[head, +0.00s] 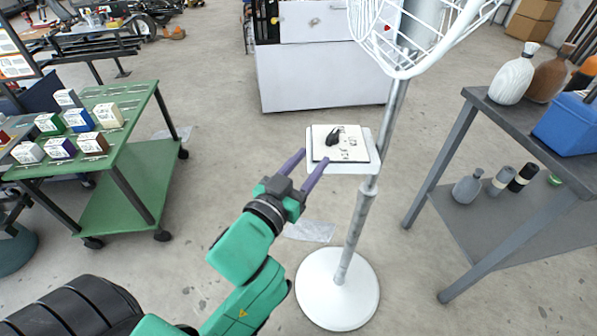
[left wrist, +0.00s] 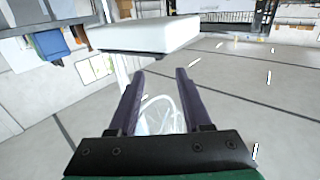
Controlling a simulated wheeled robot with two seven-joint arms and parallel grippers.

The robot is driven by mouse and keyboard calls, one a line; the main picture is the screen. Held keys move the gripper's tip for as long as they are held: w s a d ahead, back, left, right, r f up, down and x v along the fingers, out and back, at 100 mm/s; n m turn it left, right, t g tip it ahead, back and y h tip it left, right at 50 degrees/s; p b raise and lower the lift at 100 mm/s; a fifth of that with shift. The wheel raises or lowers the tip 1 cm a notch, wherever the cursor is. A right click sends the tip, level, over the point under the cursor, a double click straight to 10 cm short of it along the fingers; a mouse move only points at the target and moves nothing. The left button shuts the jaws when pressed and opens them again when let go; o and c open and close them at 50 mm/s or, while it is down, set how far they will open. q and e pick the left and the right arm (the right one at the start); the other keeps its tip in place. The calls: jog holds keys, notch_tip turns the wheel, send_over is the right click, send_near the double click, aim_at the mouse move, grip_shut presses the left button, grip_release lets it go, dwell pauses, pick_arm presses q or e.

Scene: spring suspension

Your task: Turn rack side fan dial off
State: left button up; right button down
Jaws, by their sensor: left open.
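The fan dial (head: 332,137) is a small black knob on a white control panel (head: 357,154) fixed to the fan's pole. The knob's long side looks tilted in the head view; I cannot read the panel's markings. My left gripper (head: 313,158) is open and empty, with purple fingers, at the near left edge of the panel, apart from the dial. In the left wrist view the white panel box (left wrist: 145,36) lies ahead of and above the fingers (left wrist: 160,74). The dial is hidden there. My right gripper is not in view.
The fan's wire cage (head: 410,40) hangs above the panel, and its round white base (head: 338,290) stands on the floor. A grey table (head: 520,128) with bottles is on the right. A green cart (head: 125,180) with small boxes is on the left. A white cabinet (head: 320,78) is behind.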

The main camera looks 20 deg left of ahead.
pick_arm(q)
jog(key=s+p, duration=0.1)
jog(key=s, duration=0.1)
jog(key=s+p, duration=0.1)
jog(key=s, duration=0.1)
jog(key=shift+s+a+r, duration=0.15)
jog(key=shift+a, duration=0.05)
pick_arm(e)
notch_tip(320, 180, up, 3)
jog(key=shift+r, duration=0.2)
